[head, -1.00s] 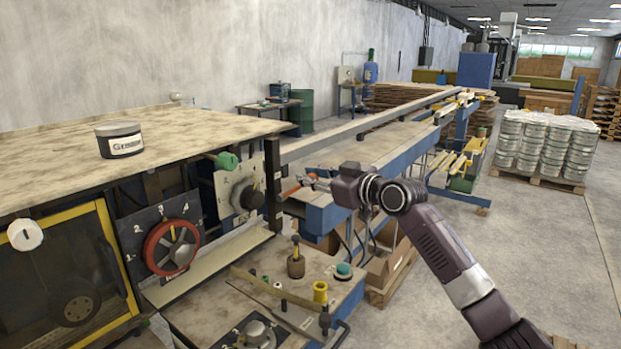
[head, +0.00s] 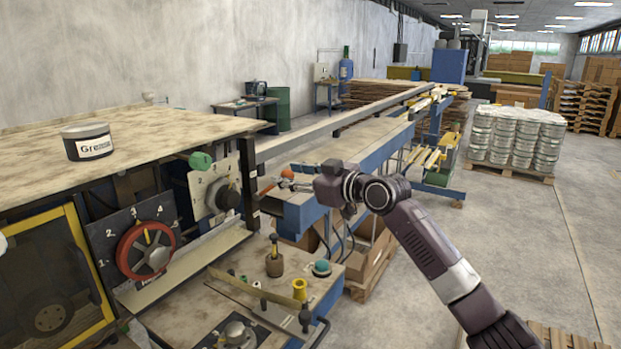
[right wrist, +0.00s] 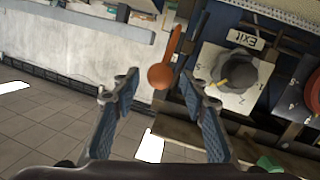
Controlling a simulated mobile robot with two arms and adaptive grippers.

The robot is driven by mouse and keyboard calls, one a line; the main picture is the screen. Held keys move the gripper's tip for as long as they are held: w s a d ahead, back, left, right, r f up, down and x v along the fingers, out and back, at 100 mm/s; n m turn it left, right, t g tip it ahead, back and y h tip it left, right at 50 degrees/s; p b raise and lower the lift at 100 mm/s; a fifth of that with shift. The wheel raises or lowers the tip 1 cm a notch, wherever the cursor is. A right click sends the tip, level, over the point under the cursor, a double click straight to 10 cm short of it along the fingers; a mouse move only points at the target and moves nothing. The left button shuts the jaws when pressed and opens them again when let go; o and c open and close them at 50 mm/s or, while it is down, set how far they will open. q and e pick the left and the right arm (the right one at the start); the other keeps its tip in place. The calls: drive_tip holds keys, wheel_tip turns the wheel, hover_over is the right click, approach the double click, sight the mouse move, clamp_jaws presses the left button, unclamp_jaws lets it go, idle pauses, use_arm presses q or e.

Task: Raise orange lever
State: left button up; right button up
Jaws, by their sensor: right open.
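The orange lever (right wrist: 160,77) shows in the right wrist view as a rounded knob on a thin shaft, beside the machine's panel. In the head view its orange knob (head: 288,173) is small, at the right edge of the machine. My right gripper (head: 287,184) is close to it in the head view. In the right wrist view the right gripper (right wrist: 159,88) is open and empty, with the knob seen between its two fingertips. I cannot tell how far beyond the tips the knob is. My left gripper is not in view.
A black dial on a white panel (head: 200,202) is close left of the lever. A red wheel (head: 147,251) is further left. A blue-framed conveyor (head: 350,180) runs back behind my right gripper. A lower bench (head: 225,300) carries tools. Open floor lies to the right.

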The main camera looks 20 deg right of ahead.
drive_tip(key=v, duration=1)
drive_tip(key=shift+s+d, duration=0.1)
